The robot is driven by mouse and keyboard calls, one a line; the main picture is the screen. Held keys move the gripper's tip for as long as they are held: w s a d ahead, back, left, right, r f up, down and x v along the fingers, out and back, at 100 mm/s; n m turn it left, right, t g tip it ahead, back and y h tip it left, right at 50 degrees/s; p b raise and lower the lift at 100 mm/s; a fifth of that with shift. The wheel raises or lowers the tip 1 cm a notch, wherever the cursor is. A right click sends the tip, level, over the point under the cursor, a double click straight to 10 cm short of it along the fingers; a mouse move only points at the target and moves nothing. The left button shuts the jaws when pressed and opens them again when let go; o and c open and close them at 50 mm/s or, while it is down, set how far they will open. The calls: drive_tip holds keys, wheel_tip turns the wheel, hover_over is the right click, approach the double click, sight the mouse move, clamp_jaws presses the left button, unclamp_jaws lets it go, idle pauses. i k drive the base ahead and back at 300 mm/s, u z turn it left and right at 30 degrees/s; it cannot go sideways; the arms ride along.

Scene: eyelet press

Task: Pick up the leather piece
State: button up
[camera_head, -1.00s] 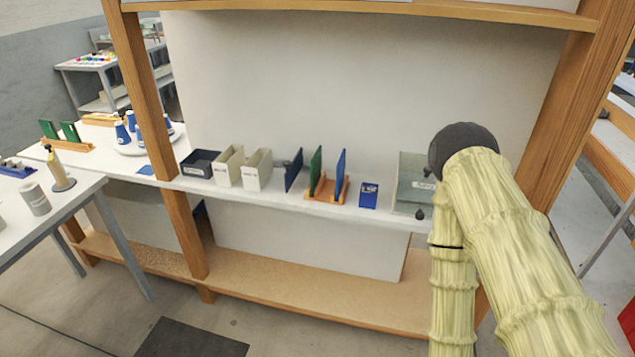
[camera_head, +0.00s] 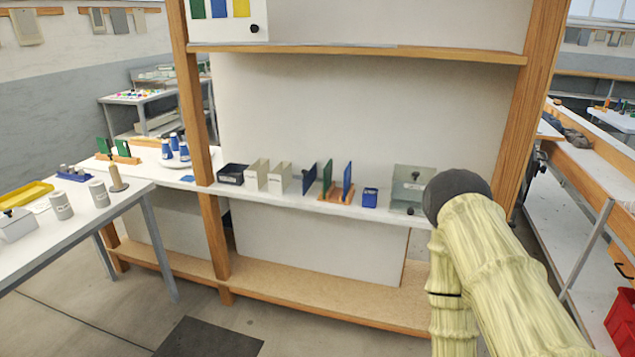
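I cannot tell for sure which thing is the leather piece. Thin upright panels stand on the shelf in the middle: a green panel (camera_head: 327,180) and a blue panel (camera_head: 347,181) in an orange rack (camera_head: 334,206), with another blue panel (camera_head: 310,179) just left of them. Whether any is leather does not show. My arm in its pale yellow sleeve, with a dark rounded joint, fills the lower right. My gripper itself is not in view.
On the shelf (camera_head: 292,199) stand a black bin (camera_head: 232,174), two cream holders (camera_head: 268,177), a small blue box (camera_head: 370,198) and a grey-green box (camera_head: 409,188). A left table (camera_head: 75,228) holds grey cups (camera_head: 61,205). Wooden posts frame the shelf; a red crate (camera_head: 621,318) stands right.

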sight(327, 171)
drive_tip(key=u, duration=0.55)
drive_tip(key=i, duration=0.55)
drive_tip(key=u, duration=0.55)
drive_tip(key=i, duration=0.65)
drive_tip(key=z, duration=0.2)
